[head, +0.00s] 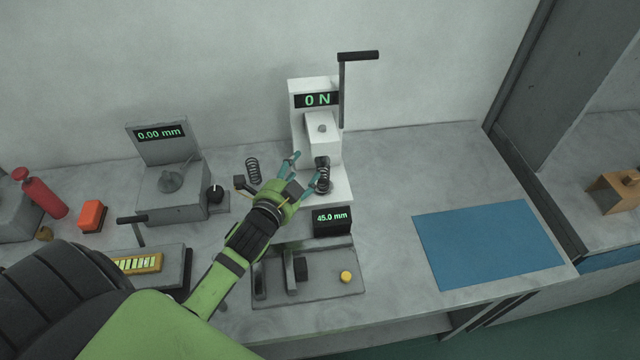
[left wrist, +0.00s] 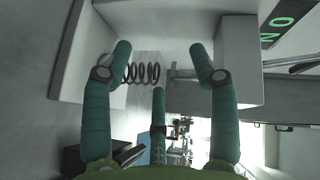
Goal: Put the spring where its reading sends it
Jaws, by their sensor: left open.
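A dark coil spring (head: 322,175) stands upright on the white spring tester (head: 339,185), under its press head. The tester's display (head: 318,99) reads 0 N. My left gripper (head: 308,170) is open, its fingers pointing at the tester close to this spring. In the left wrist view the coil (left wrist: 143,73) shows between the open fingertips (left wrist: 160,55), nearer the left one; I cannot tell whether a finger touches it. A second spring (head: 253,170) stands on the bench left of the gripper. My right gripper is not in view.
A small display (head: 332,217) reads 45.0 mm above a grey fixture (head: 322,284) with a yellow button (head: 346,277). A gauge (head: 160,134) at left reads 0.00 mm. A blue mat (head: 487,244) lies empty at right. A lever (head: 343,95) rises beside the tester.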

